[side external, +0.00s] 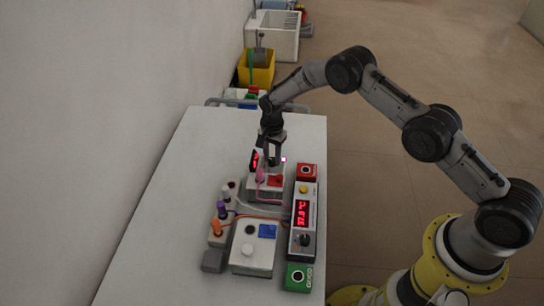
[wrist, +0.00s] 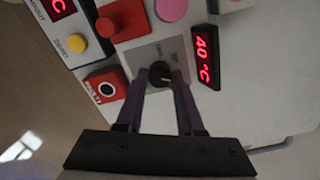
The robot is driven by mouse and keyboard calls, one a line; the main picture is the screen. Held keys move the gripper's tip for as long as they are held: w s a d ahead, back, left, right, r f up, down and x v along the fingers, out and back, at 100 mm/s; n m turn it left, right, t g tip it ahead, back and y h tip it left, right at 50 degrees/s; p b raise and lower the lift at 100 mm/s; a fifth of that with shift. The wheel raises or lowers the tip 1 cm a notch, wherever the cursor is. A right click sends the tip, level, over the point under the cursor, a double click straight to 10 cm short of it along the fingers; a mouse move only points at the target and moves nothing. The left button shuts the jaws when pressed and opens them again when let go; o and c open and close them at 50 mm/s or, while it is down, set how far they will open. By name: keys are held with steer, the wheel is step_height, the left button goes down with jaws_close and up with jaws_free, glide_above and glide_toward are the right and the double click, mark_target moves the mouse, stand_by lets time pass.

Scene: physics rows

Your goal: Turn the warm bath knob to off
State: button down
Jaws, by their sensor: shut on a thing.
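The warm bath knob (wrist: 160,72) is a small black round dial with a pale pointer mark, on a grey panel (wrist: 142,56) of a white unit. In the wrist view its pointer lies roughly crosswise, towards the right. A red display (wrist: 206,58) beside it reads 40 °C. My gripper (wrist: 160,84) has its two purple fingers on either side of the knob, shut on it. In the side view my gripper (side external: 271,160) reaches down at the far end of the unit (side external: 266,194), and hides the knob.
A red box with a round black button (wrist: 106,89) sits close to the left finger in the wrist view. A controller with a red display (side external: 301,213), a white box (side external: 255,258) and a green button box (side external: 298,277) stand nearer. Wires cross between the devices. The table's left side is clear.

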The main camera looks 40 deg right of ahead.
steer(key=shift+n, duration=0.3)
steer(key=n, duration=0.9)
steer(key=shift+n, duration=0.4)
steer(key=n, duration=0.4)
steer(key=shift+n, duration=0.3)
steer(key=n, duration=0.4)
steer(key=shift+n, duration=0.4)
steer(key=c, duration=0.5)
jaws_free()
